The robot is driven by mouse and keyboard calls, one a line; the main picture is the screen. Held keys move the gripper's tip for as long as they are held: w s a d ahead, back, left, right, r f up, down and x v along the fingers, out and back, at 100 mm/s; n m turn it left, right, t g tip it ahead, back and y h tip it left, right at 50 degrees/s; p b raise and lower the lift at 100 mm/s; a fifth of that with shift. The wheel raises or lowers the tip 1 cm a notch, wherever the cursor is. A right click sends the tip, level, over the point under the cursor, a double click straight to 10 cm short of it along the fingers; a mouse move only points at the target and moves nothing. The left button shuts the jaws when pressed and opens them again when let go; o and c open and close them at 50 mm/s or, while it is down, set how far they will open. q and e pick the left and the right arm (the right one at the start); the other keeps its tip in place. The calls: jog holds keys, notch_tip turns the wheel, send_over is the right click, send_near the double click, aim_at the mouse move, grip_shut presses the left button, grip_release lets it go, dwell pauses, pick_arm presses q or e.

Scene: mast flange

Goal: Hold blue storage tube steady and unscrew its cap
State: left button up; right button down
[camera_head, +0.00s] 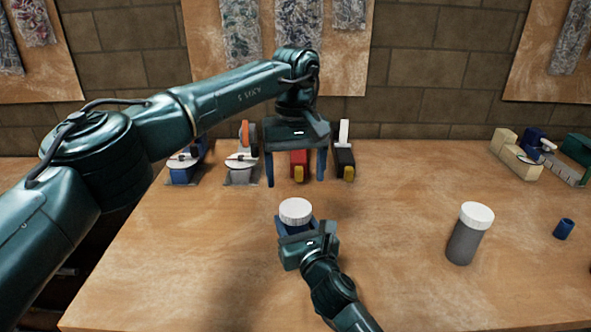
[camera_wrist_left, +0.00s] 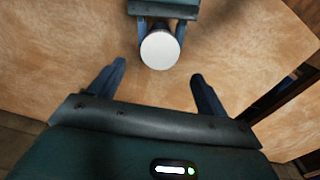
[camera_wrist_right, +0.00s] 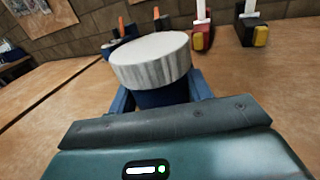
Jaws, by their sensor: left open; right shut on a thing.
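The blue storage tube (camera_wrist_right: 162,95) stands upright with a ribbed white cap (camera_head: 296,211) on top. My right gripper (camera_head: 297,228) is shut on the tube's body, below the cap; the right wrist view shows its fingers on both sides. In the head view most of the tube's body is hidden behind this gripper. My left gripper (camera_head: 297,180) is open and empty, its fingers pointing down, above and behind the cap. In the left wrist view, the round cap top (camera_wrist_left: 160,50) lies beyond the open left fingers (camera_wrist_left: 158,85), apart from them.
A grey tube with a white cap (camera_head: 464,240) stands to the right. A small blue cylinder (camera_head: 564,229) lies near the right edge. Several tool-like items, including a red one (camera_head: 299,165), line the back by the brick wall. The front left of the table is clear.

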aim_at(296, 207)
pick_arm(q)
jog(key=m, duration=0.6)
jog(key=shift+m, duration=0.3)
jog(key=shift+f, duration=4)
